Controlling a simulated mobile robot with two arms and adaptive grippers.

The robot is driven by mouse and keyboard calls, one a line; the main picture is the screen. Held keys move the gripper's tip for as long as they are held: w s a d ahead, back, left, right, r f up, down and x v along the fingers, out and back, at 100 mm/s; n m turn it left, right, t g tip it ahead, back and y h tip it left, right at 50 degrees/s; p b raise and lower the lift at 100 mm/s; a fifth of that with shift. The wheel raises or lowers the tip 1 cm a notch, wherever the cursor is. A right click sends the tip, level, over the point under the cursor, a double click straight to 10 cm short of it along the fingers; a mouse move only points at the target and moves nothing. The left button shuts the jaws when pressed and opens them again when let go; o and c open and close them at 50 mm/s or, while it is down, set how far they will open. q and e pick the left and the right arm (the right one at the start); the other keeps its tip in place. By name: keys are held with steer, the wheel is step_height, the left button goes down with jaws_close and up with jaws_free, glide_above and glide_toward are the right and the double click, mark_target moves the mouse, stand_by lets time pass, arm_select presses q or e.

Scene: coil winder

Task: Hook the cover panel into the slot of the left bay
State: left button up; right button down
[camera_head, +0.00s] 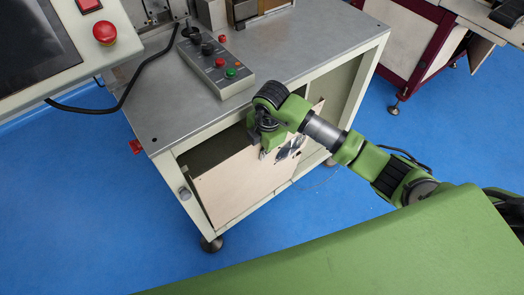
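The cover panel (232,185) is a flat beige plate at the front of the grey-topped machine. It stands over the left bay (205,153), tilted, with a dark gap showing above its upper edge. Whether its lower edge sits in the slot cannot be told, and the slot itself is hidden. My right gripper (264,152) is at the panel's upper right part and appears shut on it; the fingertips are mostly hidden by the gripper body and wrist. My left gripper is not in view.
A control box (221,70) with buttons and a cable lies on the machine's top (172,107). A screen with a red emergency knob (105,33) overhangs at upper left. A green surface (400,255) fills the lower right. Blue floor is free at lower left.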

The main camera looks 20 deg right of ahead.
steer(key=shift+f+b, duration=1.2)
steer(key=shift+f, duration=0.45)
stand_by(0.5)
steer(key=c, duration=2.2)
jaws_free()
steer(key=shift+f, duration=0.1)
steer(key=r, duration=0.4)
steer(key=s+r, duration=0.1)
steer(key=r, duration=0.7)
steer(key=shift+s+d, duration=0.25)
steer(key=shift+s, duration=0.1)
